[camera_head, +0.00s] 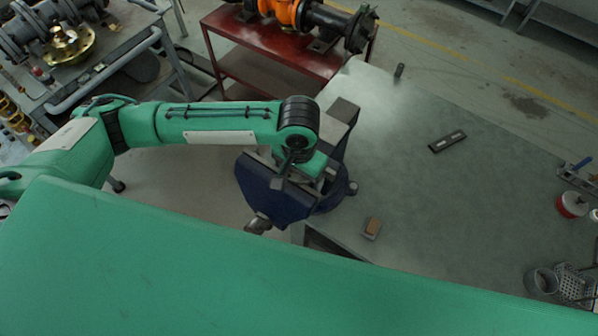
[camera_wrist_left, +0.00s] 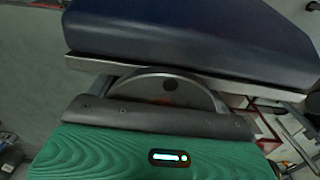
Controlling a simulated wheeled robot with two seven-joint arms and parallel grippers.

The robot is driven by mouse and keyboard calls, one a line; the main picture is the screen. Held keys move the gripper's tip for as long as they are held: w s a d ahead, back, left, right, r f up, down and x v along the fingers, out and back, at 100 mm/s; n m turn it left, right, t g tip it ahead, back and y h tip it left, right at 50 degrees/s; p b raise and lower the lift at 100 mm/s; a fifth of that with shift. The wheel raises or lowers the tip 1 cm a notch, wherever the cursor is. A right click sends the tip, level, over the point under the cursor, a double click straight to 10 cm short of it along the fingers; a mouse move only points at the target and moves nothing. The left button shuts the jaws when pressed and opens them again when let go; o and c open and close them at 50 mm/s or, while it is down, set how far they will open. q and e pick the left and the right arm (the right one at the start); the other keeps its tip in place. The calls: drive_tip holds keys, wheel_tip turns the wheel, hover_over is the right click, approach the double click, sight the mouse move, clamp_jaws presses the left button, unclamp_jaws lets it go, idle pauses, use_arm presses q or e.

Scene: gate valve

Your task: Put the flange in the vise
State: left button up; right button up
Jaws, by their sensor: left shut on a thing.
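The blue vise (camera_head: 270,195) stands at the left edge of the workbench, with its metal jaws under my left wrist. My left gripper (camera_head: 300,165) reaches down over the jaws, and the arm hides much of that spot. In the left wrist view the round grey metal flange (camera_wrist_left: 147,88) shows as a curved rim between my gripper's dark finger (camera_wrist_left: 150,117) and the vise's pale jaw edge. My left gripper is shut on the flange. The vise's blue body (camera_wrist_left: 190,35) fills the top of that view. I cannot tell how deep the flange sits between the jaws. My right gripper is out of view.
The grey workbench (camera_head: 430,210) is mostly clear right of the vise. A small brown-topped block (camera_head: 372,228), a dark flat bar (camera_head: 447,141) and a small dark cylinder (camera_head: 399,71) lie on it. A red can (camera_head: 571,205) and a cup (camera_head: 542,281) stand at the right.

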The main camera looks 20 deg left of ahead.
use_arm(q)
drive_tip(key=o, duration=1.7)
drive_tip(key=shift+f, duration=0.1)
drive_tip(key=shift+c, duration=0.2)
drive_tip(key=shift+o, duration=0.8)
wheel_tip(320, 180, up, 11)
drive_tip(key=shift+f+b, duration=0.1)
drive_tip(key=shift+b, duration=1.1)
drive_tip(key=shift+r, duration=0.8)
drive_tip(key=shift+s+f, duration=0.1)
